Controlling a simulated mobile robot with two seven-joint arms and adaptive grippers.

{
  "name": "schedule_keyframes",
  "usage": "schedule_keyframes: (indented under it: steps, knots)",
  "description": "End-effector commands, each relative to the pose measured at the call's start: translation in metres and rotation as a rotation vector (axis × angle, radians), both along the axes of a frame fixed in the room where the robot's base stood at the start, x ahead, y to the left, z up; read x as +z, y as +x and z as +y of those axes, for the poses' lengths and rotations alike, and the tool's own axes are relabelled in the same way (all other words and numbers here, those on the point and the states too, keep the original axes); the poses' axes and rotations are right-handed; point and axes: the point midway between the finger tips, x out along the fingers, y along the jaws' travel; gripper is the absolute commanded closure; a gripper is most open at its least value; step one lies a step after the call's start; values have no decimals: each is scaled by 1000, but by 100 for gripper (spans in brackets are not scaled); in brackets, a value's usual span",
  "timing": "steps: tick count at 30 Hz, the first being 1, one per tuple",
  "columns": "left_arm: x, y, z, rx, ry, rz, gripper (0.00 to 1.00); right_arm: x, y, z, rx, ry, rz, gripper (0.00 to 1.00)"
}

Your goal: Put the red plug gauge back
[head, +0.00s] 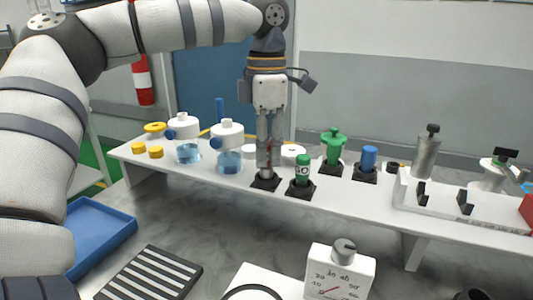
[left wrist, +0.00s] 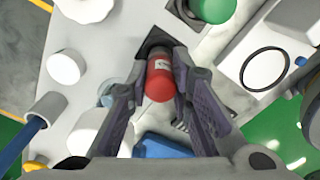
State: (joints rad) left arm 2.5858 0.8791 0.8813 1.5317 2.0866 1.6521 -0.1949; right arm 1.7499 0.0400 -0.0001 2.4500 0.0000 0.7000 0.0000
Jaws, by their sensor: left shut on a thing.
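The red plug gauge (left wrist: 160,78) is held upright between the fingers of my left gripper (head: 266,170). In the head view it is mostly hidden, with only a sliver of red between the fingers. The fingertips are just above a square black holder (head: 265,183) on the white shelf; the holder also shows past the gauge in the left wrist view (left wrist: 154,42). I cannot tell how far the gauge sits in the holder. A green-topped gauge marked GO (head: 302,167) stands in the neighbouring black holder, close to the gripper's right. My right gripper is not in view.
On the shelf (head: 230,182), two flasks (head: 228,160) stand left of the gripper. A green knobbed piece (head: 333,148) and a blue plug (head: 369,158) stand right. Below are a blue tray (head: 98,232), a striped block (head: 150,275) and a dial box (head: 340,275).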

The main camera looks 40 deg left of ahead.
Motion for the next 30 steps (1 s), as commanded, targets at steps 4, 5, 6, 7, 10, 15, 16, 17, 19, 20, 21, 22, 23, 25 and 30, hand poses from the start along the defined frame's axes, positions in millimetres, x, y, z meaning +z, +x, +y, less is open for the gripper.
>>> schedule_keyframes:
  steps: [4,5,6,7,10,15,16,17,19,20,21,22,23,25,30]
  knots:
    - [-11,-1,0,0,0,-2,100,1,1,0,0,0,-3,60]
    - [-11,-1,0,1,0,-3,100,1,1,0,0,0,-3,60]
    - [-11,-1,0,1,0,-2,100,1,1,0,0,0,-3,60]
    - [-11,-1,0,1,0,-2,100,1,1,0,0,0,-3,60]
    - [-13,-1,0,1,0,-1,100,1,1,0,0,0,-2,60]
    - [-14,-1,0,1,0,-1,60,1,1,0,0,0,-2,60]
    - [-14,-1,0,1,0,-1,60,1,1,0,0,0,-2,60]
    - [-14,-1,0,1,0,-1,60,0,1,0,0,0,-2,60]
    - [-14,-1,0,1,0,-1,60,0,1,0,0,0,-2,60]
    - [-14,-1,0,1,0,-1,60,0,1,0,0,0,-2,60]
    - [-14,-1,0,1,0,-1,60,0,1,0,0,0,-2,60]
    - [-14,-1,0,1,0,-1,60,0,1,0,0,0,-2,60]
    - [-14,-1,0,1,0,-1,60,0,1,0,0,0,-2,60]
    - [-10,0,-1,1,0,-4,60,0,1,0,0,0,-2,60]
    - [21,0,-1,2,1,-6,60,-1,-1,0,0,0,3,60]
